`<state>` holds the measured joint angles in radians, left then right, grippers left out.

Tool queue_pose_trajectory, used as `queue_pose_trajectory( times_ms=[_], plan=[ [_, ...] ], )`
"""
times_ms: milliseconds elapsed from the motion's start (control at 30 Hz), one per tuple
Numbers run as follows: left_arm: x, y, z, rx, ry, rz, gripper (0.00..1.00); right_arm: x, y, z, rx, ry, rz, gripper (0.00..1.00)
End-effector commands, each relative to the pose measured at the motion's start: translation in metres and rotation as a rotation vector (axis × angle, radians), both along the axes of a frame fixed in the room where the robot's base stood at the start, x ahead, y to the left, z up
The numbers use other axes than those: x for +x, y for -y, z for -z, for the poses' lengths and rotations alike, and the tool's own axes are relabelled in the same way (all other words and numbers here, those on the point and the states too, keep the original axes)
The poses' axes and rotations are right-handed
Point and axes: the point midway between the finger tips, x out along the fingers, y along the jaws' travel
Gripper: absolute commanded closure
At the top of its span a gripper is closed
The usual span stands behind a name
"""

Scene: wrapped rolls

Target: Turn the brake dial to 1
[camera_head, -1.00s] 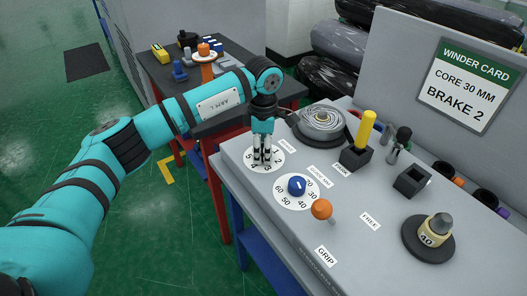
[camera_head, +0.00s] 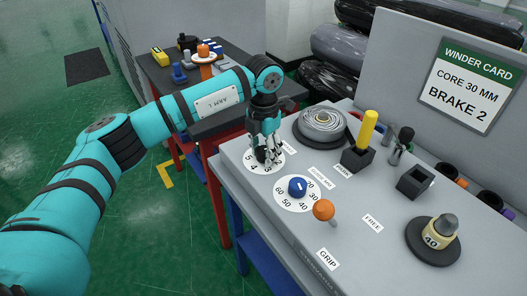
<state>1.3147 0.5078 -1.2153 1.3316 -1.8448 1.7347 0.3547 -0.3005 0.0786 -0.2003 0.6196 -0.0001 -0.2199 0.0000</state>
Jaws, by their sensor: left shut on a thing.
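The brake dial (camera_head: 250,166) is a white numbered disc at the left end of the grey bench top, with a dark knob (camera_head: 261,155) at its middle. My left gripper (camera_head: 268,159) points down over it, shut on the knob. The fingers hide part of the knob and some numbers; I make out 5, 4 and 2, but cannot read the knob's setting. My right gripper is not in view.
A second dial with a blue knob (camera_head: 297,187) and an orange-topped lever (camera_head: 324,210) stand close in front. A coiled roll (camera_head: 322,122) and a yellow handle (camera_head: 367,128) stand behind. The winder card (camera_head: 469,85) reads core 30 mm, brake 2.

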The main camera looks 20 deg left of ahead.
Motion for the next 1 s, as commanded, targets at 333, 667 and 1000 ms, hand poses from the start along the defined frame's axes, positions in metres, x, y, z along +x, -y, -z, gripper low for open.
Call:
queue_pose_trajectory(
  times_ms=[333,667,1000],
  plan=[
    [0.0013,-0.0003,-0.0024,0.000,0.006,-0.240,0.93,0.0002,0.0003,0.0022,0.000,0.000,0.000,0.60],
    [0.0015,-0.0001,-0.0028,-0.001,0.006,-0.340,0.93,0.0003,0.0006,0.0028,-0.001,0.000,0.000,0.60],
    [0.0017,-0.0001,-0.0030,-0.001,0.007,-0.353,0.93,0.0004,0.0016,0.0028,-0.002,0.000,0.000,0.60]
  ],
)
